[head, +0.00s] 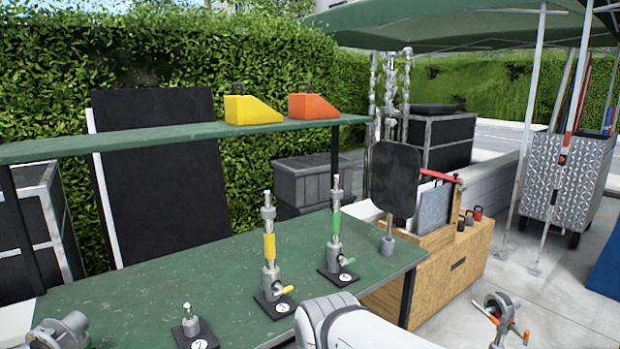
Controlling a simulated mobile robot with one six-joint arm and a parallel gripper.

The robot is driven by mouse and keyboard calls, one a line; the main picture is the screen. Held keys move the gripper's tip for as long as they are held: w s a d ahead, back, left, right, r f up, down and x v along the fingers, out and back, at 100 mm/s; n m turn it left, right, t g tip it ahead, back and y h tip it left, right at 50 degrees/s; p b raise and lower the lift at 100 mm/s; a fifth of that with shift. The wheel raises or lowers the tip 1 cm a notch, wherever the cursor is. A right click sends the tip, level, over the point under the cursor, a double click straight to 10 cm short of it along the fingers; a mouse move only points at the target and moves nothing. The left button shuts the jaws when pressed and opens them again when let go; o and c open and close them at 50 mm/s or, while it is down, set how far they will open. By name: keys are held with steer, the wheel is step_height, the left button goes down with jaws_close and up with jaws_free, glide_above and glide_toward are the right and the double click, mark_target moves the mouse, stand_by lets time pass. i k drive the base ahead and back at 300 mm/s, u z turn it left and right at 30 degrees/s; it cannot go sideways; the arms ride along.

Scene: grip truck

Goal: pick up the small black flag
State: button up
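A small black flag (395,179), a dark panel with rounded corners, stands upright near the right end of the green table. A grey cylindrical mount (387,244) shows under its lower edge; how the two are joined is too small to tell. A much larger black panel (160,190) stands behind the table at the left. My white arm shows at the bottom middle, in front of the table and below the flag. My gripper is out of view.
The green table (200,290) holds stands with yellow (269,246) and green (336,222) bands, plus a short one (190,322). A shelf carries yellow (250,110) and orange (312,106) wedges. A wooden box (450,268) adjoins the table's right end.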

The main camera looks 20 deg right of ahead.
mark_target(395, 176)
steer(key=z, duration=0.2)
steer(key=i, duration=0.9)
steer(key=z, duration=0.55)
